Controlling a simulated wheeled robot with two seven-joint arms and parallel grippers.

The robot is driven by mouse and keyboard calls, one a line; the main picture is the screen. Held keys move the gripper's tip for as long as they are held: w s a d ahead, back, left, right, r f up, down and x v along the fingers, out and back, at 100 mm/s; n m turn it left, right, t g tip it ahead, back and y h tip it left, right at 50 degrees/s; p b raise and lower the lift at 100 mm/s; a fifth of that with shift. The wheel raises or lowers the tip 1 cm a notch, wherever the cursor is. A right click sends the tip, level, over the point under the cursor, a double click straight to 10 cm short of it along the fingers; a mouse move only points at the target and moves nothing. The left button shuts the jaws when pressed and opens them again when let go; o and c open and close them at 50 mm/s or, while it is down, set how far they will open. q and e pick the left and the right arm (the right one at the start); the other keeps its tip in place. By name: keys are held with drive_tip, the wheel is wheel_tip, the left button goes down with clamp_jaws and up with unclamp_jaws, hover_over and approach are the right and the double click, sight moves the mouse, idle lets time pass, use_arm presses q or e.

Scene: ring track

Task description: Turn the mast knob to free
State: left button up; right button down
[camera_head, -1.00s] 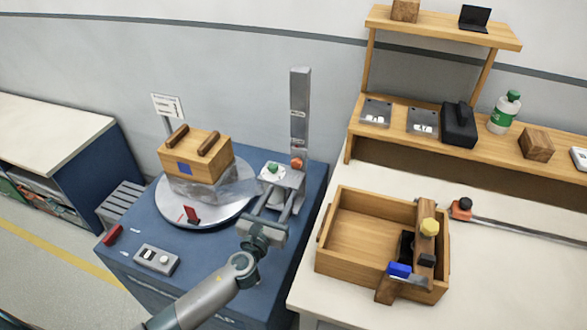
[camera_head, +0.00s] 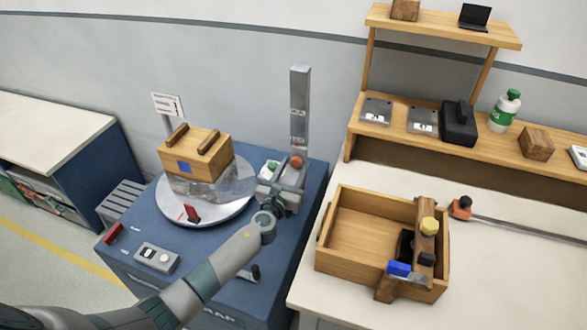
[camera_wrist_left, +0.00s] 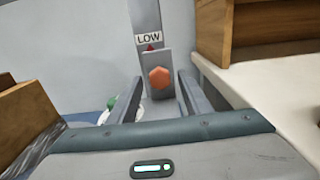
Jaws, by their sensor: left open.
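The mast (camera_head: 299,115) is a grey upright post at the back right of the blue cabinet. Its knob (camera_head: 296,161) is an orange-red hexagon low on the mast. In the wrist view the knob (camera_wrist_left: 159,78) sits below a "LOW" label (camera_wrist_left: 148,39) with a small red pointer mark. My left gripper (camera_head: 289,174) is open in front of the mast. In the wrist view its two fingers (camera_wrist_left: 160,92) stand to either side of the knob, with gaps visible. I cannot tell how far the fingertips reach along it. My right gripper is not in view.
A round turntable (camera_head: 180,212) left of the mast carries a wooden box (camera_head: 205,165) with two handles. A grey switch box (camera_head: 157,258) stands in front. On the right, the white bench (camera_head: 510,262) holds an open wooden crate (camera_head: 322,245) and a shelf above.

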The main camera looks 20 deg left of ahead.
use_arm(q)
drive_tip(key=shift+c, duration=0.4)
drive_tip(key=c, duration=1)
